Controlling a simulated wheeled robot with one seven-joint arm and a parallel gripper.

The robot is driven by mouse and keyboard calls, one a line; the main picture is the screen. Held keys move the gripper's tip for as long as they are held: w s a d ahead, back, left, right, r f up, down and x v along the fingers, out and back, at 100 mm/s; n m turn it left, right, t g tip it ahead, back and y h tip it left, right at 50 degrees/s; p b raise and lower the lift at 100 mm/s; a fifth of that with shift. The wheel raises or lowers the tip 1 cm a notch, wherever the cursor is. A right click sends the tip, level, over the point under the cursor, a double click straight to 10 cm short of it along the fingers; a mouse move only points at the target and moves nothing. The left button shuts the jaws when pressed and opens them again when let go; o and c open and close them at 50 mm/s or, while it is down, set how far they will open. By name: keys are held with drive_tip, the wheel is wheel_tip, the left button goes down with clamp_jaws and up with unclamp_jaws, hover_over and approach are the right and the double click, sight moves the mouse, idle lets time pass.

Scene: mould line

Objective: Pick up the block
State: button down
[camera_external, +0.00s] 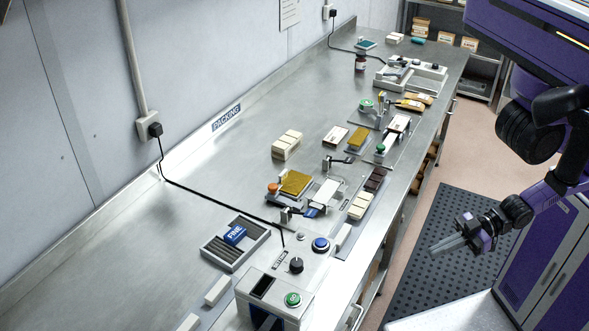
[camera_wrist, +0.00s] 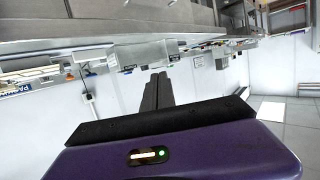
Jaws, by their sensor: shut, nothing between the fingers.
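Several block-like things lie on the metal bench; which one is meant by the block I cannot tell. A blue block marked FINE (camera_external: 235,234) lies in a grey slotted tray (camera_external: 262,236) in the external view. A stack of cream blocks (camera_external: 287,145) stands farther back on the bench. Pale blocks (camera_external: 217,291) lie at the near left. My gripper (camera_external: 436,249) is shut and empty, out over the floor right of the bench, apart from everything on it. In the wrist view its fingers (camera_wrist: 158,76) are together, and no block can be made out clearly.
The bench (camera_external: 110,255) runs along the wall with clear metal at the left. A control box with a green button (camera_external: 292,299) stands at its near end. A black mat (camera_external: 440,215) lies on the floor beside the bench.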

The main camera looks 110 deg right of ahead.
drive_tip(key=shift+c, duration=0.3)
unclamp_jaws()
